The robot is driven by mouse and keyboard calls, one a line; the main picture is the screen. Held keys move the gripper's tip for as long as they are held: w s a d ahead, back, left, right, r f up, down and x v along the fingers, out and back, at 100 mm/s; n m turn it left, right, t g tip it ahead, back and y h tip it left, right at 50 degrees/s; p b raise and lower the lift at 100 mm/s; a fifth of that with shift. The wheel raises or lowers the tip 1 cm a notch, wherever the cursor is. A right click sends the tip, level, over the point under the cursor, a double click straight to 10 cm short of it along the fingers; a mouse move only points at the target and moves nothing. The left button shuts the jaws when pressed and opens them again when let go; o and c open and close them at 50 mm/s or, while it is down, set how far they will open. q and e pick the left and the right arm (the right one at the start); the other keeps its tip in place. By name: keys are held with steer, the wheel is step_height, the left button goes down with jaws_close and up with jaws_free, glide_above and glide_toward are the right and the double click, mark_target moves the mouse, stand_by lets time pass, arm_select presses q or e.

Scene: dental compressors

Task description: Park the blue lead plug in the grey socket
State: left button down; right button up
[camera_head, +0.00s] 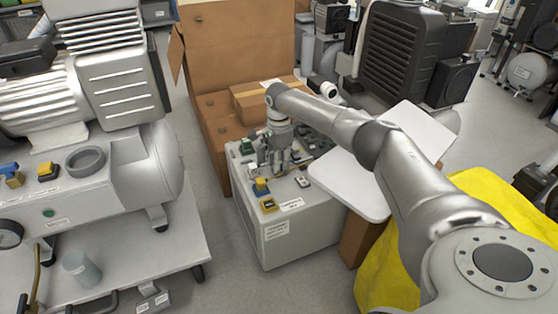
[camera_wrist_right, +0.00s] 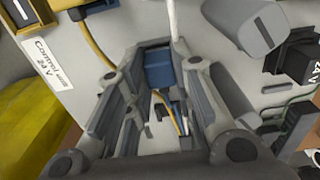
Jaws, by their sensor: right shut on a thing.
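My right gripper (camera_head: 281,170) reaches down over the light control box (camera_head: 305,236) from the right, its fingers close to the box top. In the right wrist view its two fingers (camera_wrist_right: 158,88) are shut on a blue plug (camera_wrist_right: 158,68), which shows between them. A thin yellow lead runs below the plug. The plug's lower end is hidden by the fingers, so I cannot tell whether it touches a socket. A small grey piece with a dark middle (camera_head: 303,182) on the box top looks like a grey socket. My left gripper is not in view.
A yellow-framed socket (camera_head: 268,205) and a blue-and-yellow plug (camera_head: 261,187) are at the box's front left. A grey block (camera_wrist_right: 250,25) and black 24 V part (camera_wrist_right: 296,62) stand near the fingers. Cardboard boxes (camera_head: 237,50) stand behind; a compressor trolley (camera_head: 140,262) is left.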

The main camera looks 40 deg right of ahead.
steer(key=shift+f, duration=0.1)
steer(key=o, duration=0.9)
steer(key=shift+o, duration=0.2)
steer(key=o, duration=0.3)
